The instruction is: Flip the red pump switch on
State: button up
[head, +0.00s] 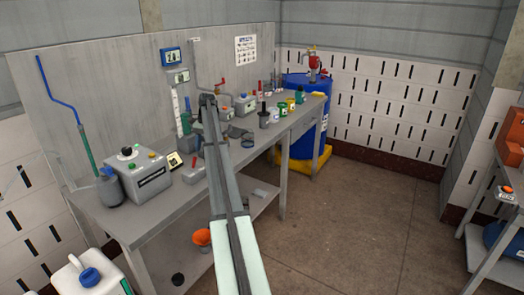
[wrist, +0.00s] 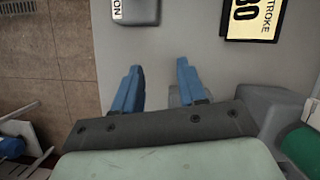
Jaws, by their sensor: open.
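A small light grey box (head: 191,175) with a red part on top lies near the front edge of the workbench; this looks like the red pump switch. In the wrist view, the end of a grey box with an "ON" label (wrist: 134,10) shows at the top edge. The rest is cut off, so the lever's position cannot be told. My gripper (wrist: 159,68) is open and empty, with two blue fingers spread over the bare bench, short of the box. In the head view my arm largely hides the gripper.
A grey machine with coloured buttons (head: 143,175) stands to the left. A green cylinder (wrist: 304,145) is close on the gripper's right.

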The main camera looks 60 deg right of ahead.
jog(key=shift+s+d+f, duration=0.4)
jog(key=shift+s+d, duration=0.05)
jog(key=shift+d, duration=0.15)
send_near(190, 172)
jog(key=x, duration=0.5)
jog(key=shift+s+a+f, duration=0.1)
jog(key=shift+f, duration=0.1)
jog(key=shift+a+f+h, duration=0.25)
jog(key=shift+f+h, duration=0.05)
jog(key=shift+a+r+h, duration=0.1)
jog(key=shift+a+h, duration=0.05)
jog(key=shift+h, duration=0.15)
jog(key=h, duration=0.1)
jog(key=a+h, duration=0.1)
jog(key=h, duration=0.1)
notch_tip(190, 172, up, 14)
jog(key=w, duration=0.1)
jog(key=s+d+f+m+t+h, duration=0.1)
jog(key=s+d+f+m+h, duration=0.1)
jog(key=s+d+f, duration=0.3)
jog(key=s+d+f+m+t+h, duration=0.1)
jog(key=s+d+f+m+h, duration=0.2)
jog(key=d, duration=1.1)
jog(key=s+d+f+m+t+h, duration=0.1)
jog(key=s+d+f+m+h, duration=0.1)
jog(key=s+d+f, duration=0.5)
jog(key=shift+s+d+t+h, duration=0.3)
jog(key=shift+s+d+t, duration=0.1)
jog(key=shift+s+d, duration=1.25)
